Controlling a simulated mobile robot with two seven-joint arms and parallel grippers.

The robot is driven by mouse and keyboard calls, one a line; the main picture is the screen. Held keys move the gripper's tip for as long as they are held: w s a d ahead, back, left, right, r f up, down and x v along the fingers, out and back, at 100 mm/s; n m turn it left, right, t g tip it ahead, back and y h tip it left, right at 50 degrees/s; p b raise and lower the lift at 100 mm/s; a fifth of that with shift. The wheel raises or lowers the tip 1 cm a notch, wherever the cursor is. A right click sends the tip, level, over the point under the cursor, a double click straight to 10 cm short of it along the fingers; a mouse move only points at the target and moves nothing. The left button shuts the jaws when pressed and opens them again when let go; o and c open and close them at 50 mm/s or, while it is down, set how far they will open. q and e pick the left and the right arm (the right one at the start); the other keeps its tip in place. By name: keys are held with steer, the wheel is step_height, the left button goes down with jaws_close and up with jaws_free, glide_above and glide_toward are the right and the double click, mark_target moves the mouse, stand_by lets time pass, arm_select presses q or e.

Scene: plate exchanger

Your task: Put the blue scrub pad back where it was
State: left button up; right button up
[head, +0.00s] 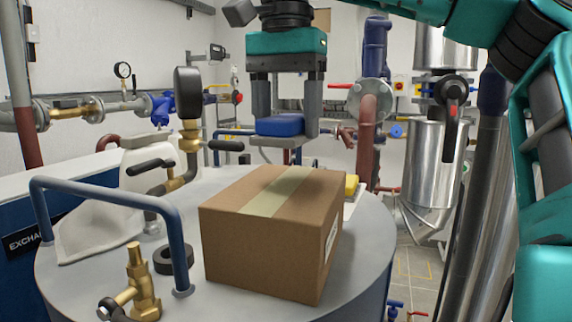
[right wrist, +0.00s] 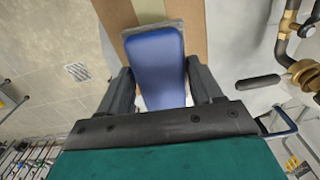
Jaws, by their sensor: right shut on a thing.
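The blue scrub pad (head: 280,125), with a grey layer on its underside, is between the fingers of my right gripper (head: 287,136). The gripper is shut on it and points down, holding the pad above and behind the cardboard box in the head view. The right wrist view also shows the pad (right wrist: 156,62) between the two dark fingers (right wrist: 156,85), with the box (right wrist: 195,25) beyond it. The pad's spot of origin cannot be told from these frames. My left gripper is not in view.
The taped cardboard box (head: 265,240) takes up much of the round grey tank top (head: 375,235). A yellow item (head: 351,185) is partly hidden behind it.

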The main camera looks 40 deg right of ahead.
mark_target(286, 183)
step_height(286, 183, down, 6)
steer(key=shift+r, duration=0.1)
stand_by(0.4)
steer(key=o, duration=1.1)
steer(key=shift+f, duration=0.25)
step_height(286, 183, up, 13)
steer(key=shift+s+f, duration=0.1)
